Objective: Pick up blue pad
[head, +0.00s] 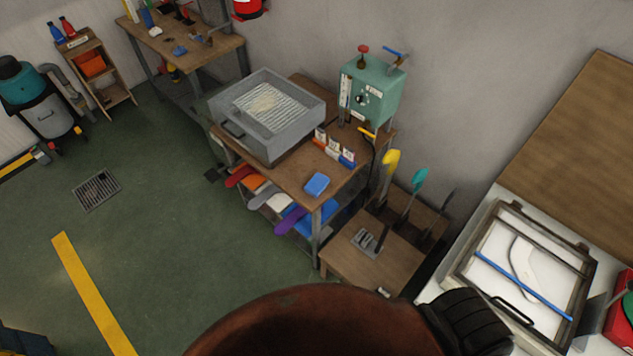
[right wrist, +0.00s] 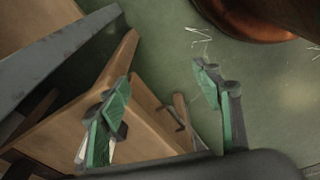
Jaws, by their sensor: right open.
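The blue pad (head: 317,184) lies flat on the front right corner of the wooden bench (head: 345,174) in the head view. Nothing covers it. My right gripper (right wrist: 160,100) shows in the right wrist view with its two green-padded fingers wide apart and nothing between them. Wooden furniture edges and green floor show behind the fingers. I do not see the blue pad in the right wrist view. Neither gripper shows in the head view.
A grey metal box (head: 275,145) and a small card holder (head: 335,150) stand near the pad. A teal machine (head: 372,90) is behind. Coloured boards (head: 292,219) stick out below the bench top. A lower wooden stand (head: 345,255) is at right. The green floor (head: 160,220) is open at left.

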